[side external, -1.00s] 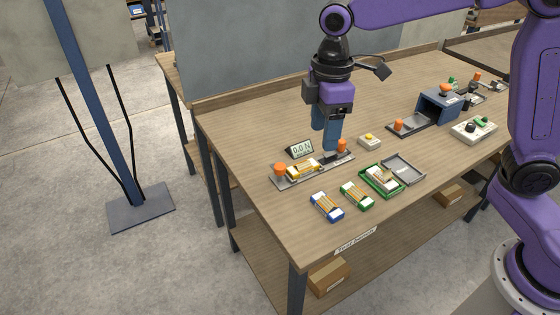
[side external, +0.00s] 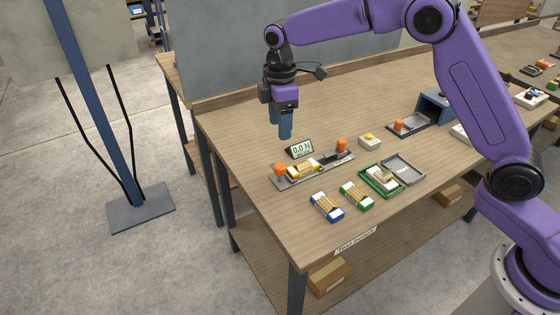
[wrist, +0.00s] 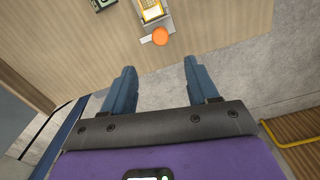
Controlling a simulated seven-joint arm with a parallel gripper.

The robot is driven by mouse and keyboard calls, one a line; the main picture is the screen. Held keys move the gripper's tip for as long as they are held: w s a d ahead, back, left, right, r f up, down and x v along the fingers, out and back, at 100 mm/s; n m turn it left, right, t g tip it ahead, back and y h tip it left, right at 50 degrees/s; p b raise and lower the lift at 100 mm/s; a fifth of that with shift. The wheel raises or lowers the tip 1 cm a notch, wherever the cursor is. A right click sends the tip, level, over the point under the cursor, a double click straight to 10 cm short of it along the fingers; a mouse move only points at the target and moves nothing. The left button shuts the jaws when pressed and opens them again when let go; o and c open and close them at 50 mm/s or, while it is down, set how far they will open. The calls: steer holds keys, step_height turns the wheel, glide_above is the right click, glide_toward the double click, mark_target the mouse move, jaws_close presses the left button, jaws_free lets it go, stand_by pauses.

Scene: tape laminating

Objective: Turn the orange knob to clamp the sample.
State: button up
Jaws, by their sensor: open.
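A grey fixture (side external: 316,176) on the bench carries an orange knob at its left end (side external: 280,169) and another orange knob at its right end (side external: 341,145). A yellow and white sample (side external: 303,168) lies on it beside the left knob. My gripper (side external: 281,137) is above the bench, behind and above the left knob, touching nothing. In the wrist view its blue fingers (wrist: 160,70) are spread and empty. One orange knob (wrist: 160,36) shows just beyond them, with part of the yellow sample (wrist: 149,6) above it.
A display reading 0.0 N (side external: 301,149) stands behind the fixture. Blue-edged (side external: 326,206) and green-edged (side external: 357,195) samples lie in front. A green tray (side external: 382,181), grey lid (side external: 404,168) and yellow-button box (side external: 370,141) are to the right. The bench's left part is clear.

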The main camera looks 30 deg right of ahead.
mark_target(280, 165)
step_height(280, 165, down, 12)
steer(key=shift+f, duration=0.25)
stand_by(0.3)
steer(key=c, duration=1)
